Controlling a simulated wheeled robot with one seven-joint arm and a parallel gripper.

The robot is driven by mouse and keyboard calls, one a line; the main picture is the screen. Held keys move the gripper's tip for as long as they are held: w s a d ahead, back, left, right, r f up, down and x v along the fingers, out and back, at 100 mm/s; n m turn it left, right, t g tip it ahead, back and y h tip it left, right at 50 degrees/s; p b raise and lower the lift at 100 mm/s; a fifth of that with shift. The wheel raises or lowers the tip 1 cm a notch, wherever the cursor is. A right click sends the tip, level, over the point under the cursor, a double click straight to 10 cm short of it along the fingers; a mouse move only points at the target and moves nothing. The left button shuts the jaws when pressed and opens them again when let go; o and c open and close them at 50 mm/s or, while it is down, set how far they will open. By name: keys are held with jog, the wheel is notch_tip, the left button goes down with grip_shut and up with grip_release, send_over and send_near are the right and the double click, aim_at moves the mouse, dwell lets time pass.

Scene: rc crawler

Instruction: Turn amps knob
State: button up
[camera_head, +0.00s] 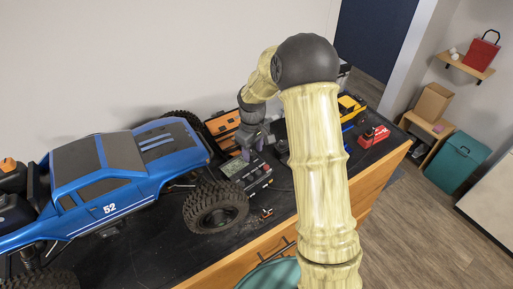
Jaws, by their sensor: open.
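A small dark device with a pale screen (234,167) and several controls on its front sits on the black bench, right of the blue truck. The amps knob is too small to tell apart from the other controls. My gripper (250,148) is open and points down over the back of the device, close to its top face. Whether it touches the device or a knob cannot be told. My arm passes in front of the right side of the bench and hides part of it.
A blue RC truck (125,175) fills the left of the bench, its front wheel (215,207) beside the device. An orange case (222,123) stands behind. A red box (374,136) and a yellow item (349,106) lie to the right. The bench's wooden front (240,262) is nearest me.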

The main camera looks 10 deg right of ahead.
aim_at(253, 152)
jog(key=shift+a, duration=0.2)
jog(key=shift+a+r, duration=0.2)
jog(key=shift+r, duration=0.05)
notch_tip(253, 152, up, 17)
jog(key=b, duration=0.4)
jog(key=shift+d, duration=0.35)
